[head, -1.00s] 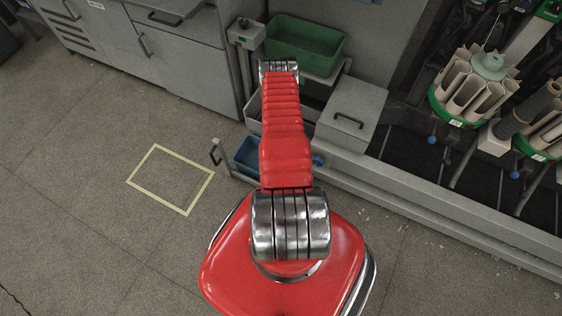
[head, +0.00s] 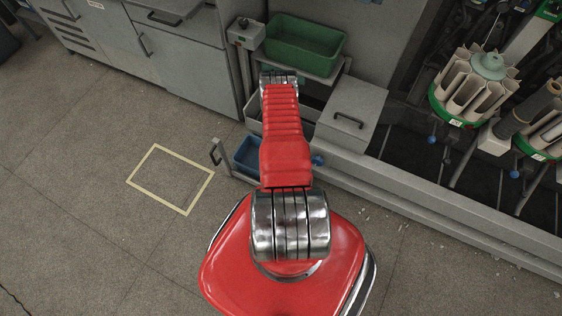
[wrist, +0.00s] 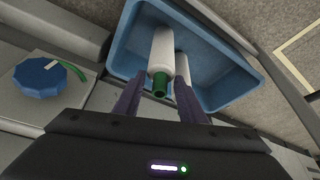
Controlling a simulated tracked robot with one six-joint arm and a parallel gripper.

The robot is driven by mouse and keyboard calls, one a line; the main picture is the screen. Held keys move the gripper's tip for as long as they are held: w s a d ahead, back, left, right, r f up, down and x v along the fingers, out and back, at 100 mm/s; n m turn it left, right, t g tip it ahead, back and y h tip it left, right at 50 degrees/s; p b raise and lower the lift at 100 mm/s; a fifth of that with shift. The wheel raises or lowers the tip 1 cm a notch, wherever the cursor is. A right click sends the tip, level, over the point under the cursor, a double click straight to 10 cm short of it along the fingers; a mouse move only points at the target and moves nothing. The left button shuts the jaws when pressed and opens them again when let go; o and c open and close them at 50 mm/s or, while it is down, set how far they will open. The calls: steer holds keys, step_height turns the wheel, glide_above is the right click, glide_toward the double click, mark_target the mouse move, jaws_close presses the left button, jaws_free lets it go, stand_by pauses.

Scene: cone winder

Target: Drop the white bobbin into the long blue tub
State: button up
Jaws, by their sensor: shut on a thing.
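My gripper (wrist: 160,84) shows in the wrist view, with its two purple fingers on either side of a white bobbin (wrist: 162,52) with a green end. It is shut on this bobbin, which appears over the long blue tub (wrist: 211,98). A second white piece (wrist: 183,68) shows just right of the held bobbin, partly hidden by it and a finger; I cannot tell whether it lies in the tub. In the head view the blue tub (head: 246,157) stands low behind my red arm, which covers part of it. My gripper is hidden there.
A green tub (head: 305,47) sits on a shelf above, and a grey lidded box (head: 350,116) stands right of my arm. The wrist view shows a blue knob-like thing (wrist: 41,78) at left. The taped floor square (head: 170,180) is clear.

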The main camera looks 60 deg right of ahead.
steer(key=shift+f, duration=0.25)
steer(key=o, duration=1)
steer(key=shift+c, duration=0.2)
steer(key=shift+r, duration=0.1)
steer(key=shift+r, duration=0.5)
steer(key=v, duration=1.2)
steer(key=shift+w, duration=0.1)
